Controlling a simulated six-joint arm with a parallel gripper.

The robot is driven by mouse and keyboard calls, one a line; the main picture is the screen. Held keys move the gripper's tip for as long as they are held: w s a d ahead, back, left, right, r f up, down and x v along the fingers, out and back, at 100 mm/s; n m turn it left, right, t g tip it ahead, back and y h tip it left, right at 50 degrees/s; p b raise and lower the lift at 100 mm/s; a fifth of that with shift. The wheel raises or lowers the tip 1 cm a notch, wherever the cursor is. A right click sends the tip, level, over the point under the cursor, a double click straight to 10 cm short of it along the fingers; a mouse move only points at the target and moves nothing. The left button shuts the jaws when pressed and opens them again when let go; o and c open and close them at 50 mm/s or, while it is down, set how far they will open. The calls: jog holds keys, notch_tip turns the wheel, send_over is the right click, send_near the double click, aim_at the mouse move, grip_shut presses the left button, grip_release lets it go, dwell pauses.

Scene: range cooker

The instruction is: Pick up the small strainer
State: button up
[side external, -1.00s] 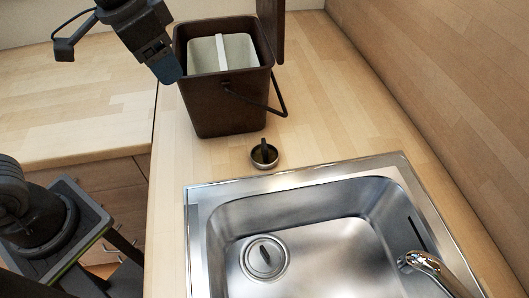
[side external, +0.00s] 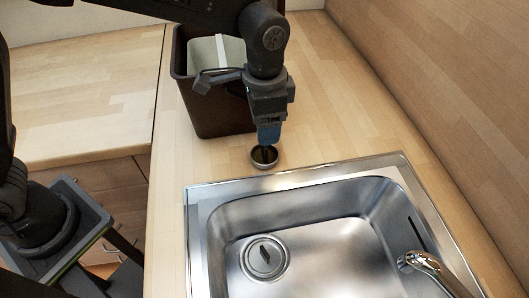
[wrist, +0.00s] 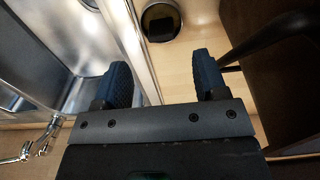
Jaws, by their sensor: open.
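The small strainer (side external: 264,159) is a round metal cup with a dark upright handle. It sits on the wooden counter between the brown bin and the sink's back edge. In the wrist view the strainer (wrist: 161,20) shows at the top, beyond the fingertips and partly cut off by the frame edge. My gripper (side external: 268,134) points down just above the strainer and hides part of its handle in the side view. In the wrist view its two blue fingers (wrist: 161,75) are spread apart with nothing between them.
The brown bin (side external: 209,117) stands close behind my gripper; its wire handle (wrist: 268,38) shows near the right finger in the wrist view. The steel sink (side external: 320,240) lies in front, with a larger strainer (side external: 264,257) in its basin and a tap (side external: 425,262) at right.

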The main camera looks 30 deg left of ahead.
aim_at(265, 152)
notch_tip(265, 152, down, 7)
jog(key=shift+w+f, duration=0.1)
jog(key=shift+f, duration=0.1)
dwell(0.3)
jog(key=c, duration=1)
jog(key=shift+r, duration=0.1)
